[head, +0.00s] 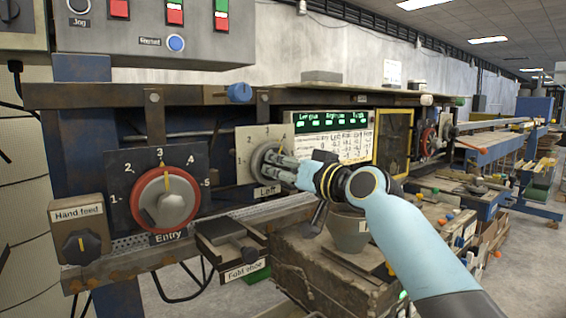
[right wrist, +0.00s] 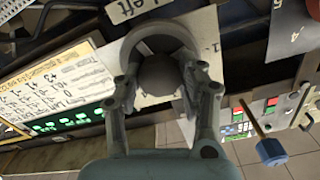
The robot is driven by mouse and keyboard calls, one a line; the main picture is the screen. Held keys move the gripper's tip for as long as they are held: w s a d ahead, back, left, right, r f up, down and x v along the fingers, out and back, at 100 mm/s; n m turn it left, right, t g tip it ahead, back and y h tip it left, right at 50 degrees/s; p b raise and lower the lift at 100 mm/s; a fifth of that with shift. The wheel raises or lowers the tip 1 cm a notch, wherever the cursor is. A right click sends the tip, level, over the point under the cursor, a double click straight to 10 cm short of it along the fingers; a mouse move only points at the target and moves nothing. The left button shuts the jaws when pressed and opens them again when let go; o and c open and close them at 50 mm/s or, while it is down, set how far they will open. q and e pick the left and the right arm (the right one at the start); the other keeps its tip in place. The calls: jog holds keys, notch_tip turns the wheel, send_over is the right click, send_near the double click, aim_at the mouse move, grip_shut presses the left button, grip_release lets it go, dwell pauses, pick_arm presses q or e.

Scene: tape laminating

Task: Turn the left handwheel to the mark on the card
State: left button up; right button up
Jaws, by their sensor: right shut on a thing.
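The left handwheel (head: 256,161) is a grey wheel on a pale dial plate (head: 243,175) labelled "Left", with numbers around it. My right gripper (head: 273,157) is shut on its hub, reaching in from the right. In the right wrist view the two fingers (right wrist: 160,90) sit either side of the round grey hub, inside the handwheel's rim (right wrist: 155,36). The fingers hide part of the dial, so I cannot read the pointer setting. The card (head: 350,150), white with printed columns, is right of the wheel below a green display; it also shows in the wrist view (right wrist: 62,85). My left gripper is not in view.
The red Entry handwheel (head: 165,200) is at the left, its yellow pointer near 3. The Hand feed knob (head: 82,246) is lower left. A Fold shoe block (head: 232,243) juts out below the Left dial. A grey pot (head: 347,226) stands below my forearm.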

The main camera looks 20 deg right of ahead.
jog(key=shift+m+p, duration=0.45)
jog(key=shift+m, duration=0.75)
jog(key=o, duration=1.2)
jog(key=v, duration=1.2)
